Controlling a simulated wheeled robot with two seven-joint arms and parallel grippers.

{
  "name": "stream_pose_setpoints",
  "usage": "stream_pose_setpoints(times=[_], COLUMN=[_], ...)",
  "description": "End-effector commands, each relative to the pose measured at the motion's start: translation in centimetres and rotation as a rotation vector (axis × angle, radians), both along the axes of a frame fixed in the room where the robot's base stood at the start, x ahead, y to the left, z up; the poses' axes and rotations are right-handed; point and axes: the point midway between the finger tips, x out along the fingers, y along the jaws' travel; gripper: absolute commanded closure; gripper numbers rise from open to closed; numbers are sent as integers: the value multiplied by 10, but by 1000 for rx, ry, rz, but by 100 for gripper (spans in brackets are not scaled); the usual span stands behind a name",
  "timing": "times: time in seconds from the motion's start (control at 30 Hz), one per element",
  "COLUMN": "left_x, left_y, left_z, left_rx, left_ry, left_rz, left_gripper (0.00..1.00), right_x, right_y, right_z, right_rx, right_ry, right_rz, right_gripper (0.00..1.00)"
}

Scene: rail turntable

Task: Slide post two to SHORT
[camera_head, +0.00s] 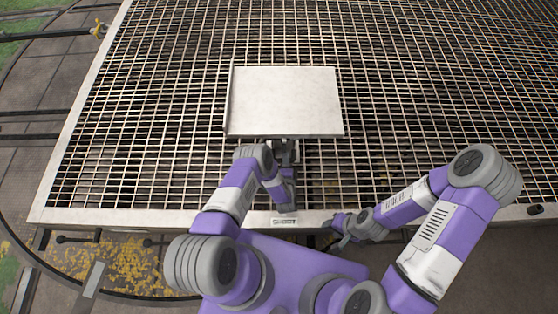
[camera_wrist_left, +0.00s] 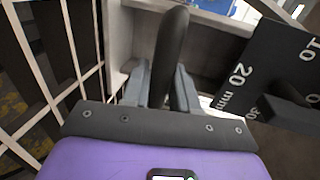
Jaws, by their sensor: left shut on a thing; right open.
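My left gripper (camera_wrist_left: 165,90) is shut on a dark upright handle (camera_wrist_left: 173,45) with a rounded top, seen in the left wrist view. A dark scale plate (camera_wrist_left: 265,75) with white marks, among them "20 mm" and "10", is just right of the gripper. In the head view my left arm folds down at the near edge of the grating, and its fingertips are hard to make out. A small label (camera_head: 284,222) lies there, too small to read surely. My right gripper (camera_head: 342,240) is open and empty at the front edge, right of the label. I cannot tell which post the handle belongs to.
A pale square plate (camera_head: 285,100) stands over the grating (camera_head: 430,110), just beyond my left arm. A pale frame edge (camera_head: 130,217) borders the grating in front. Rails and a yellow-littered pit (camera_head: 125,258) lie at the left. The grating's right side is clear.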

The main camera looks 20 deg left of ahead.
Motion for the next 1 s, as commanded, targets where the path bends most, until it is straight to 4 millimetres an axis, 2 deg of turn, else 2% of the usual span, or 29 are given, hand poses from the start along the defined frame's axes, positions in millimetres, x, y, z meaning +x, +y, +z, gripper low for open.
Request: stream_pose_setpoints(times=[0.03, 0.3, 0.33, 0.43, 0.77, 1.0], left_x=[-1, -1, -1, -1, -3, -36], left_y=[-5, -5, -5, -4, -3, -14], left_z=[-1, -1, -1, -1, 1, 10], left_rx=[-5, -5, -5, -4, -2, -2], left_ry=[5, 5, 5, 4, 3, 6], left_rz=[-10, -10, -10, -8, -3, -6], left_gripper=[100, 100, 69, 54, 54, 54], right_x=[0, 0, 0, 0, 0, 0], right_y=[0, 0, 0, 0, 0, 0], right_z=[0, 0, 0, 0, 2, 18], right_rx=[0, 0, 0, 0, 0, 0], right_ry=[0, 0, 0, 0, 0, 0], right_rz=[0, 0, 0, 0, 0, 0], right_gripper=[57, 57, 57, 57, 57, 57])
